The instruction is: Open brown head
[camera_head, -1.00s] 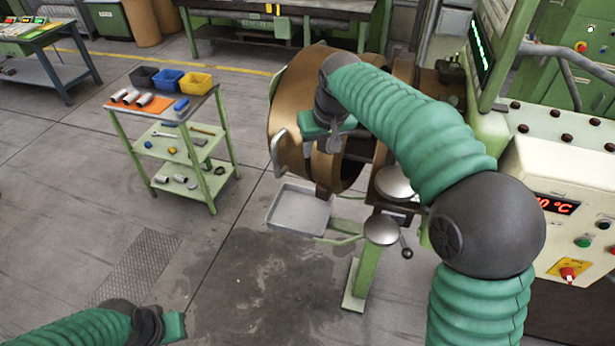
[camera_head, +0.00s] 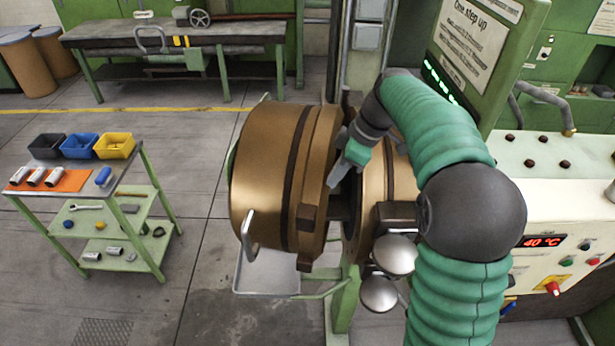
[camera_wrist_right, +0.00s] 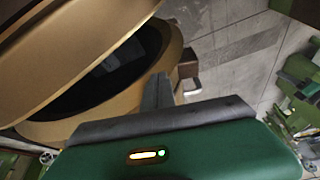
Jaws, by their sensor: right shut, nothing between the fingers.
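The brown head (camera_head: 268,170) is a large bronze cylinder on the green machine, with a metal handle (camera_head: 247,232) on its left front. A gap separates it from the fixed brown ring (camera_head: 375,195) on its right. My right gripper (camera_head: 343,170) is at this gap, with its fingertips near the head's right rim. In the right wrist view, its shut dark fingers (camera_wrist_right: 158,92) are beside the brown rim (camera_wrist_right: 80,50), and the dark inside of the ring shows behind. I cannot tell whether they touch the rim. My left gripper is not in view.
A metal tray (camera_head: 265,275) hangs below the head. Two silver domes (camera_head: 395,254) sit under my right arm. A green cart (camera_head: 140,225) with bins and tools stands at left. The control panel (camera_head: 560,255) is at right. Floor between cart and head is clear.

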